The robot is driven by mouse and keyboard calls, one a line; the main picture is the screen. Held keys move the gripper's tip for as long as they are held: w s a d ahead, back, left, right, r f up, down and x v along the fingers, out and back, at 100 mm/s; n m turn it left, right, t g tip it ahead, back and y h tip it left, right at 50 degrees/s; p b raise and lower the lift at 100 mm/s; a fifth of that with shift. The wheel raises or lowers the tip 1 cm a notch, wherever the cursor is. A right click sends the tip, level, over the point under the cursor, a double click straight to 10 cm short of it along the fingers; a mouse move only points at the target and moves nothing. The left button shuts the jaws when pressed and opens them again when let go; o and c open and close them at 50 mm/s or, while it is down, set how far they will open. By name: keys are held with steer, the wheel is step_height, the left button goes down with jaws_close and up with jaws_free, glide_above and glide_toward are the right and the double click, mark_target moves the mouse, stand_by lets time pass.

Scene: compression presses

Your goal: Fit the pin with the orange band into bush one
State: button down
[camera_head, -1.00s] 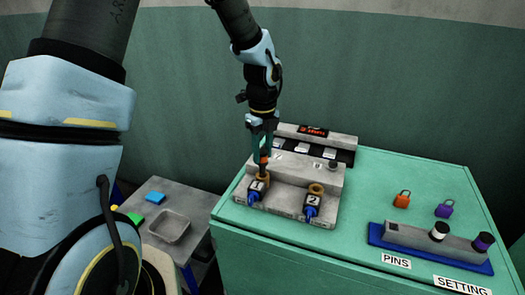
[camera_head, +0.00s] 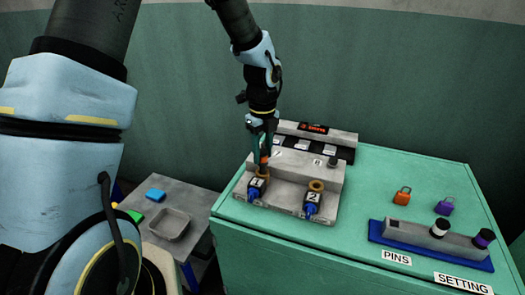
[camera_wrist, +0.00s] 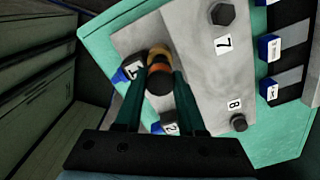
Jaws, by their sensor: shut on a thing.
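My gripper (camera_head: 262,155) is shut on the pin with the orange band (camera_wrist: 160,82), which has a dark end facing the wrist camera. The orange band (camera_head: 264,160) shows just under the fingertips in the head view. The pin is at the brass-coloured bush one (camera_head: 262,174), beside the label "1", and looks roughly upright. In the wrist view, bush one (camera_wrist: 158,50) shows just beyond the band. The pin's lower end is hidden, so I cannot tell how deep it sits in the bush.
Bush two (camera_head: 316,186), marked "2", is to the right on the same grey fixture (camera_head: 290,203). A pin rack (camera_head: 410,235) with white- and purple-topped pins stands on the green bench at right. A side table holds a tray (camera_head: 168,224).

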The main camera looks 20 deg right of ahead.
mark_target(262, 161)
steer(key=shift+f+b, duration=0.75)
steer(key=shift+f, duration=0.8)
steer(key=shift+c, duration=2.1)
jaws_free()
steer(key=shift+r, duration=0.1)
step_height(262, 161, up, 11)
steer(key=shift+f+b, duration=0.15)
steer(key=shift+b, duration=0.9)
steer(key=s+a+f+n, duration=0.1)
steer(key=s+a+n, duration=0.1)
steer(key=a+n, duration=1.3)
steer(key=s+a+f+n+t, duration=0.1)
steer(key=s+a+n, duration=0.1)
steer(key=a+n, duration=1.3)
steer(key=shift+n+t, duration=0.3)
steer(key=shift+n, duration=0.5)
